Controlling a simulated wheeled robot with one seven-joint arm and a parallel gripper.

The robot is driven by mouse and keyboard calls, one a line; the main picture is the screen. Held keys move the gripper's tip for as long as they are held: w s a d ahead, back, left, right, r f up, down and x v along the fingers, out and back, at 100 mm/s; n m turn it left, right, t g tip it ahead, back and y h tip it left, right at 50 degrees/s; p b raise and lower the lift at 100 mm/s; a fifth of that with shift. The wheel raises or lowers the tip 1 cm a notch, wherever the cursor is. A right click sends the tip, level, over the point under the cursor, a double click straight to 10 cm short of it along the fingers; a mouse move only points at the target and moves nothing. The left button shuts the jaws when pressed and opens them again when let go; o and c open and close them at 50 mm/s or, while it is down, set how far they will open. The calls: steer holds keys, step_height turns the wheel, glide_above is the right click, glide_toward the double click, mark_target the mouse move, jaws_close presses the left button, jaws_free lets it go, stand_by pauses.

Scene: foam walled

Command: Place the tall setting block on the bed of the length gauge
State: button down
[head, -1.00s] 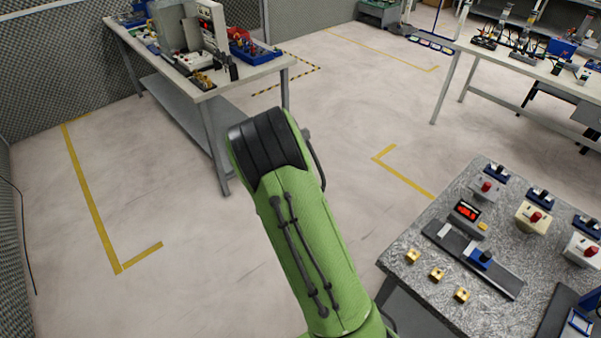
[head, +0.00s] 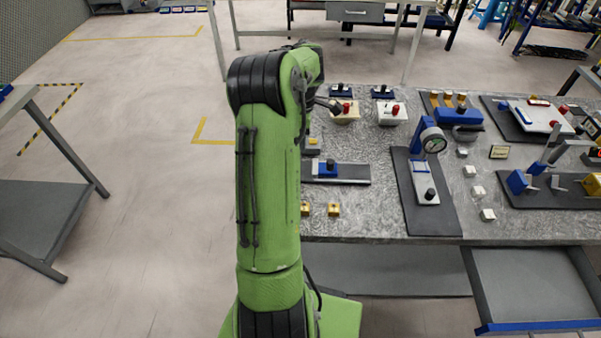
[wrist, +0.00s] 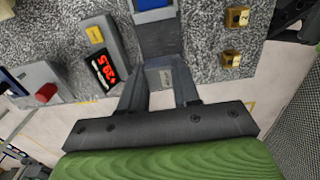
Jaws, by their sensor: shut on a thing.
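My gripper (wrist: 160,88) is shut on a pale grey block (wrist: 165,76) with a small dark marking, which I take to be the tall setting block. Its lower part is hidden, and I cannot tell whether it touches anything. The length gauge's grey bed (wrist: 157,38) lies just beyond the fingers in the wrist view, with its blue carriage (wrist: 152,5) at the top edge. In the head view the bed (head: 352,174) and blue carriage (head: 328,168) show right of my green arm. My gripper and the block are hidden there.
A red digital display (wrist: 103,68) stands left of the bed in the wrist view. Small brass blocks (head: 306,209) (head: 334,209) sit in front of the bed. A dial gauge stand (head: 428,165) on a dark mat is to the right. Boxes with red knobs (head: 392,112) stand behind.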

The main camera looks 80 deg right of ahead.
step_height(320, 180, down, 10)
steer(key=shift+d+r+b, duration=0.1)
steer(key=shift+b, duration=0.55)
steer(key=c, duration=0.8)
jaws_free()
steer(key=shift+f, duration=0.2)
step_height(320, 180, up, 12)
steer(key=shift+r+p, duration=0.2)
steer(key=shift+p, duration=0.7)
